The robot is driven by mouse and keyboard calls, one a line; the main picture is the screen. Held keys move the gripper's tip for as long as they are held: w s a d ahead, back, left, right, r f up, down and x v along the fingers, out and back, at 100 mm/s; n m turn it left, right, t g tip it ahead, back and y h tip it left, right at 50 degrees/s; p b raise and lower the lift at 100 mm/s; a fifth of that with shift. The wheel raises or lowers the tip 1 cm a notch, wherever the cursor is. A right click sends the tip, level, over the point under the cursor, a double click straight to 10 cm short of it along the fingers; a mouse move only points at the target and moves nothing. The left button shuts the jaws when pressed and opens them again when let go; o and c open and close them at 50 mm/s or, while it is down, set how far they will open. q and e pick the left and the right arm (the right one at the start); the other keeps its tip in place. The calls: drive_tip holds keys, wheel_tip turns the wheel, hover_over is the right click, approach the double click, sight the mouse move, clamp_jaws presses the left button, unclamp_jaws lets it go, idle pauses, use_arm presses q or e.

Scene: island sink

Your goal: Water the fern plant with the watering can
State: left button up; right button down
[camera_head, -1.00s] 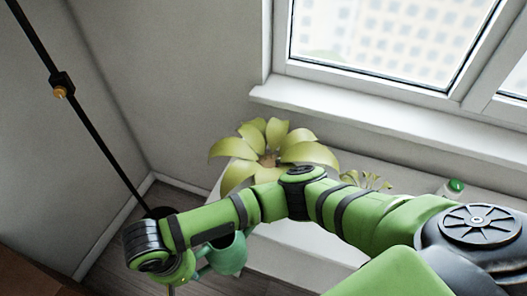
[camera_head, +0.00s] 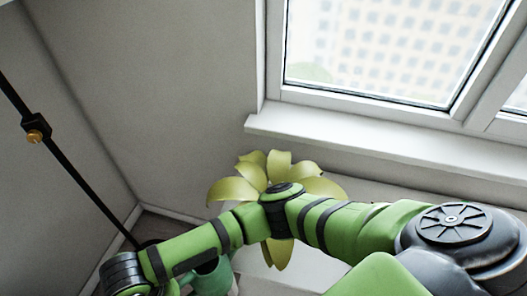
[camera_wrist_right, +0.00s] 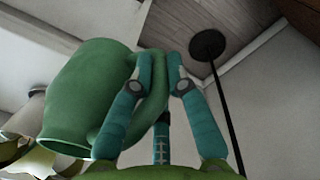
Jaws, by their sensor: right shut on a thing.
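A plant with broad yellow-green leaves (camera_head: 238,190) stands below the window in the head view, partly hidden behind my right arm; I cannot tell if it is the fern. The green watering can (camera_head: 214,280) shows only partly, below my right forearm at the bottom edge. In the right wrist view the can (camera_wrist_right: 80,95) lies tilted on the left, its wide body close to the lens. My right gripper (camera_wrist_right: 154,72) has its teal fingers closed around the can's handle. Pale leaves (camera_wrist_right: 35,160) show below the can at the left edge. My left gripper is in neither view.
A white window sill (camera_head: 340,140) runs above the plant. A black pole (camera_head: 70,160) stands at the left; its round base (camera_wrist_right: 207,44) shows in the right wrist view. Bare wall and a strip of floor lie left of the plant.

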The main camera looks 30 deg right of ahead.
drive_tip(key=shift+w+d+r, duration=0.15)
drive_tip(key=shift+w+r, duration=0.05)
drive_tip(key=shift+r, duration=0.25)
drive_tip(key=r+y, duration=0.1)
drive_tip(key=r, duration=0.1)
drive_tip(key=d+r+y, duration=0.1)
drive_tip(key=r, duration=0.1)
drive_tip(key=d+r+y, duration=0.1)
drive_tip(key=r, duration=0.2)
drive_tip(key=shift+w+d+g+p, duration=0.2)
drive_tip(key=shift+w+g+p, duration=0.1)
drive_tip(key=shift+p, duration=0.1)
drive_tip(key=shift+w+d+r+y, duration=0.1)
drive_tip(key=shift+d+r+y, duration=0.1)
drive_tip(key=shift+r, duration=0.3)
drive_tip(key=shift+d+r+y, duration=0.15)
drive_tip(key=shift+r+y, duration=0.05)
drive_tip(key=shift+r, duration=0.3)
drive_tip(key=shift+w+d+r+g+y+b, duration=0.1)
drive_tip(key=shift+d+r+g+y+b, duration=0.15)
drive_tip(key=shift+r, duration=0.25)
drive_tip(key=shift+w+d+r+g+y+b, duration=0.1)
drive_tip(key=shift+d+r, duration=0.25)
drive_tip(key=shift+r, duration=0.1)
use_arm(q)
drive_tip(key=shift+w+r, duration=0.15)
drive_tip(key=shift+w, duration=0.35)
